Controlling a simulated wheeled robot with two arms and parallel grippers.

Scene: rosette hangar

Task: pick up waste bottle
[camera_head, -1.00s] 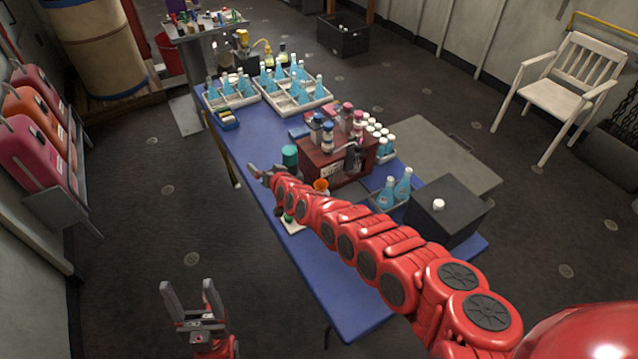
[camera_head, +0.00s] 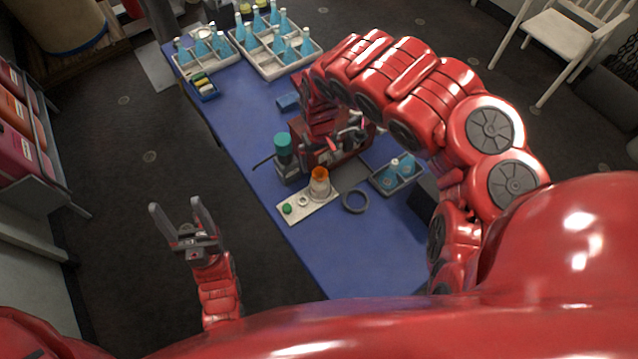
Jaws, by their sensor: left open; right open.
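A dark bottle with a teal cap (camera_head: 284,158) stands upright near the left edge of the blue table; it may be the waste bottle, but no label is readable. My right arm bends down over the red box, and its wrist is right of this bottle. My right gripper (camera_head: 270,160) is mostly hidden; a thin dark finger seems to show at the bottle's left side. I cannot tell whether it touches the bottle. My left gripper (camera_head: 176,213) is open and empty, its fingers pointing up, over the floor left of the table.
A pale tray (camera_head: 293,216) with a green button and an orange-topped flask (camera_head: 319,183) sits in front of the bottle. A grey ring (camera_head: 355,201), a red box (camera_head: 352,157) and a small bottle tray (camera_head: 386,187) are close by. The table's front is clear.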

